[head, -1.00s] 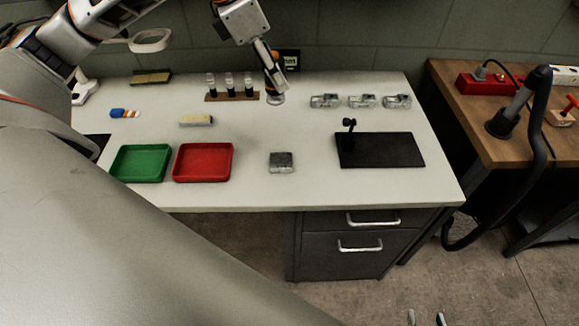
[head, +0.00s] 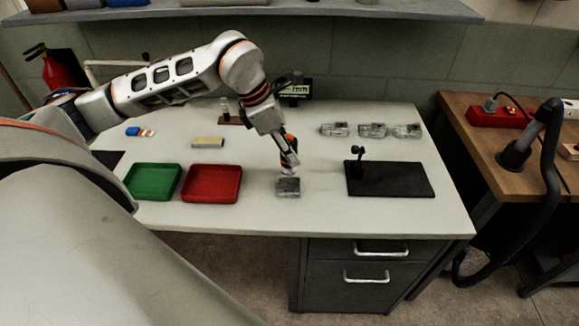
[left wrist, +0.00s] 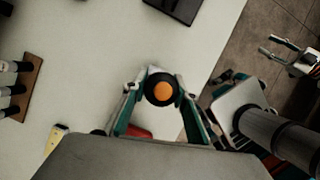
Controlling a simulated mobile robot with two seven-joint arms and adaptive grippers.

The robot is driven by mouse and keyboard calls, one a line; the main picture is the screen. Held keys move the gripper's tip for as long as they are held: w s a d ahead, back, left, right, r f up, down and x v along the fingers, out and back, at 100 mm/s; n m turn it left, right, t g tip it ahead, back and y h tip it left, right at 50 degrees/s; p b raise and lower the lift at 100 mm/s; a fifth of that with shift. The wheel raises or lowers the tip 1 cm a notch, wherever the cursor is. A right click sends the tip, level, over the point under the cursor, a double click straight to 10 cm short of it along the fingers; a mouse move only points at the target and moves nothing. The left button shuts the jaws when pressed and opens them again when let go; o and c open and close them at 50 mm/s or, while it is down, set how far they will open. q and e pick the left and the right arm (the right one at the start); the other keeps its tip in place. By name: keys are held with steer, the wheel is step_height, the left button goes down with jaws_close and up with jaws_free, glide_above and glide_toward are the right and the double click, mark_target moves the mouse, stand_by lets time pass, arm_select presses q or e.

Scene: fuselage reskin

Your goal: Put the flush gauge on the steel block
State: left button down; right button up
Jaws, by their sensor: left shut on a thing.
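The steel block (head: 288,188) is a small grey block near the front middle of the white bench. My left gripper (head: 288,156) is shut on the flush gauge (head: 288,168), right above the block. The gauge looks upright; I cannot tell whether its lower end touches the block. In the left wrist view the gauge (left wrist: 160,88) shows end-on as a dark round with an orange middle, between the fingers, and hides most of what is below. My right gripper (left wrist: 276,46) shows at the right of the left wrist view, fingers apart and empty, over the floor.
A red tray (head: 212,184) and a green tray (head: 152,182) lie left of the block. A black plate (head: 390,180) with a small post lies to the right. Several metal parts (head: 372,130) stand behind it. A wooden rack (head: 235,122) and a small display (head: 294,90) are at the back.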

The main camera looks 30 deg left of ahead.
mark_target(289, 167)
arm_select(q)
step_height(289, 167, down, 5)
steer(key=shift+f, duration=0.1)
stand_by(0.4)
steer(key=shift+f, duration=0.15)
steer(key=shift+f, duration=0.1)
steer(key=c, duration=1.6)
jaws_free()
